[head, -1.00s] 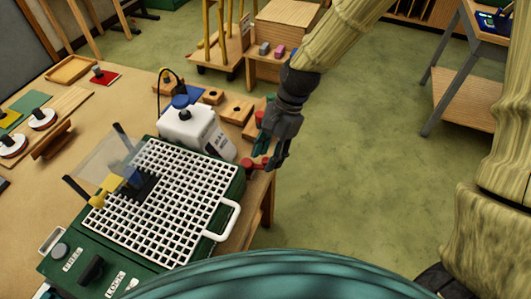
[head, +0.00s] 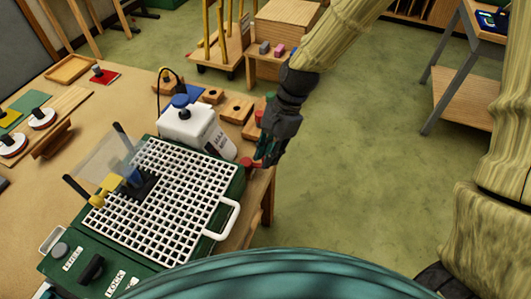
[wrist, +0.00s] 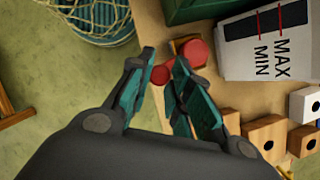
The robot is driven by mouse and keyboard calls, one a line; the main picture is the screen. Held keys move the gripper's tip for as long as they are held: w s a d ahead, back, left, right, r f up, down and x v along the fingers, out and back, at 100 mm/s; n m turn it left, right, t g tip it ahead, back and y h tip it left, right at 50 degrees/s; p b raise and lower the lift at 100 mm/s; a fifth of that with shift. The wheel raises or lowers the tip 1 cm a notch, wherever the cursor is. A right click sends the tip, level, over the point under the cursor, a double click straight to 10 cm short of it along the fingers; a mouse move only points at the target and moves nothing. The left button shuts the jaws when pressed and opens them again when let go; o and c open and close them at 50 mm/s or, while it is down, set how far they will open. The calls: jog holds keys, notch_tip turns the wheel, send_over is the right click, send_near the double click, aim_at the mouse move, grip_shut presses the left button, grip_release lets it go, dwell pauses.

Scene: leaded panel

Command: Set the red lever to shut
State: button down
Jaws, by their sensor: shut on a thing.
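The red lever (head: 246,162) sits at the right edge of the workbench, beside the green gridded machine. In the wrist view, its round red hub (wrist: 194,52) lies just right of my fingers, and a smaller red knob (wrist: 161,74) shows between them. My gripper (head: 263,161) points down at the bench edge, its teal-padded fingers (wrist: 163,60) shut on the lever's knob end. The fingers hide part of the lever, and I cannot read any open or shut marking for it.
A white bottle marked MAX and MIN (head: 197,130) stands close left of my gripper. The green machine (head: 232,190) has a white handle (head: 230,220). Wooden blocks (head: 237,110) sit behind. Open green floor (head: 350,170) lies to the right.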

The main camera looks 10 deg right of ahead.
jog(key=shift+w+r, duration=0.2)
jog(key=shift+w, duration=0.05)
jog(key=n+p, duration=0.1)
jog(key=w+n+g+p, duration=0.1)
jog(key=n+p, duration=0.1)
jog(key=shift+w+r+h, duration=0.15)
jog(key=shift+w+h, duration=0.05)
jog(key=shift+h, duration=0.2)
jog(key=n+p, duration=0.1)
jog(key=w+n+h+p, duration=0.1)
jog(key=n, duration=0.1)
jog(key=w+n+g, duration=0.1)
jog(key=shift+w+a+n+p, duration=0.1)
jog(key=shift+a+n+p, duration=0.1)
jog(key=shift+n+p, duration=0.15)
jog(key=n, duration=0.1)
jog(key=w+a+n+h+p, duration=0.1)
jog(key=n, duration=0.1)
jog(key=shift+w+n+h, duration=0.25)
jog(key=shift+h, duration=0.05)
jog(key=shift+w+a+f+n+h+p, duration=0.1)
jog(key=shift+w+a+n+h+p, duration=0.25)
jog(key=shift+n, duration=0.55)
jog(key=shift+w+a+f+n+h+p, duration=0.1)
jog(key=shift+w+a+n+h, duration=0.25)
jog(key=shift+n, duration=0.55)
jog(key=shift+s, duration=0.1)
jog(key=c, duration=1.3)
grip_release()
